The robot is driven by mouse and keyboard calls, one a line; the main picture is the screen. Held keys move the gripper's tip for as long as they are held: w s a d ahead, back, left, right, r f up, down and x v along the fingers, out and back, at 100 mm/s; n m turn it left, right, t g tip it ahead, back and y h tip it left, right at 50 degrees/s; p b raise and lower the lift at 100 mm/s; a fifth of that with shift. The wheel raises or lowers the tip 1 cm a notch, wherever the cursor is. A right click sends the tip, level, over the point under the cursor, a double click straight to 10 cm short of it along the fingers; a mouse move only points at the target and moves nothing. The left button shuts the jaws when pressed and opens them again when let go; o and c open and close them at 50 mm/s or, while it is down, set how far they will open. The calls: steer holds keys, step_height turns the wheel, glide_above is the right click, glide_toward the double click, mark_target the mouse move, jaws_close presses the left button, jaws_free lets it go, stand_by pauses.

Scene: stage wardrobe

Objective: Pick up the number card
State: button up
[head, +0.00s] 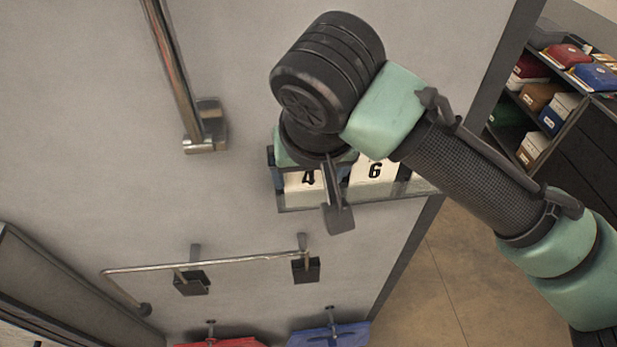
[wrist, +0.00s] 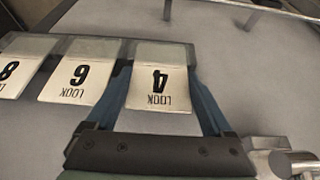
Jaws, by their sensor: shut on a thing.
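The number card "4 LOOK" (wrist: 160,98) is a cream card with black print, upside down in the wrist view. My gripper (wrist: 160,68) has one blue finger along each side edge of this card and is shut on it. The card's far edge still lies at the clear strip of the wall rack (wrist: 95,46). In the head view the 4 card (head: 305,181) shows below my wrist, partly covered by it. The fingers are mostly hidden there.
The 6 card (head: 374,172) is beside it in the rack, and an 8 card (wrist: 10,77) lies beyond. A metal rail (head: 180,75) is on the wall at upper left. A lower rail (head: 220,262) carries dark clips. Shelves with boxes (head: 555,95) stand at right.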

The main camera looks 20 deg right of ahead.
step_height(320, 180, up, 10)
steer(key=b, duration=0.3)
steer(key=shift+f, duration=0.1)
stand_by(0.4)
